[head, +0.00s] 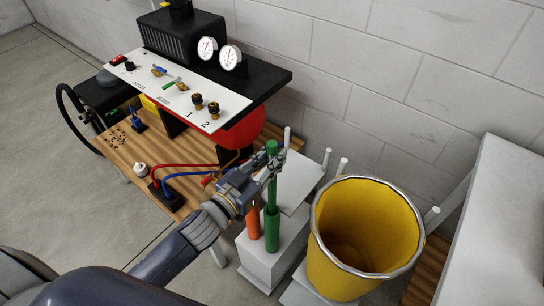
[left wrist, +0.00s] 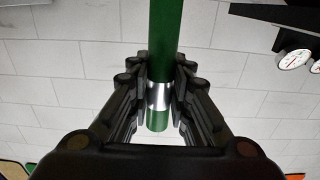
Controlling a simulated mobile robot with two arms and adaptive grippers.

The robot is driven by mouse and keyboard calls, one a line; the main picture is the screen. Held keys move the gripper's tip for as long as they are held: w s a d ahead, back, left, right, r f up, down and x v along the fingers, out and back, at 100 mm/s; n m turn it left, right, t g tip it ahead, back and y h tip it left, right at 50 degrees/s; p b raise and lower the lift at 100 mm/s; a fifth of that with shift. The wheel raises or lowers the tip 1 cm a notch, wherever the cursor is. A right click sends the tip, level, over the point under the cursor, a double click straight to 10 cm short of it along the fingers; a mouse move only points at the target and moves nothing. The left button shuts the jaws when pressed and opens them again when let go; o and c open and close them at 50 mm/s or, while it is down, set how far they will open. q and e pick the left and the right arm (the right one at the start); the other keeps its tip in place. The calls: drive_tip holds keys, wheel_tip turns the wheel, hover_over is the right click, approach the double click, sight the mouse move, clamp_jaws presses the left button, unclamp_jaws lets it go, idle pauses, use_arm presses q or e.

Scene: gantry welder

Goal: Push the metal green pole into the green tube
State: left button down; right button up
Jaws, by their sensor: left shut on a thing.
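The green pole (head: 272,190) stands about upright above the green tube (head: 271,232) on the white block. Its lower end meets the tube's top in the head view; I cannot tell how deep it sits inside. My left gripper (head: 271,166) is shut on the pole at its upper part. In the left wrist view the pole (left wrist: 163,28) runs between the two fingers (left wrist: 160,90), with a shiny metal band at the fingertips and green again beyond. My right gripper is not in view.
An orange tube (head: 253,223) stands just left of the green tube. A yellow bucket (head: 340,270) stands close on the right. The wooden bench (head: 130,158) with a gauge panel (head: 185,88), hoses and a red tank (head: 240,130) lies behind and left.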

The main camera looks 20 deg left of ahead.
use_arm(q)
drive_tip(key=b, duration=0.5)
hover_over(269, 194)
drive_tip(key=w, duration=0.1)
wheel_tip(269, 194, down, 7)
drive_tip(key=shift+d+f, duration=0.2)
drive_tip(key=shift+d, duration=0.1)
idle(1.6)
drive_tip(key=shift+f, duration=0.15)
drive_tip(key=shift+f+b, duration=0.5)
drive_tip(key=shift+f, duration=0.3)
drive_tip(key=shift+f+b, duration=1.35)
drive_tip(key=shift+f, duration=0.35)
drive_tip(key=shift+f+b, duration=0.6)
drive_tip(key=shift+f, duration=0.25)
drive_tip(key=c, duration=1.4)
unclamp_jaws()
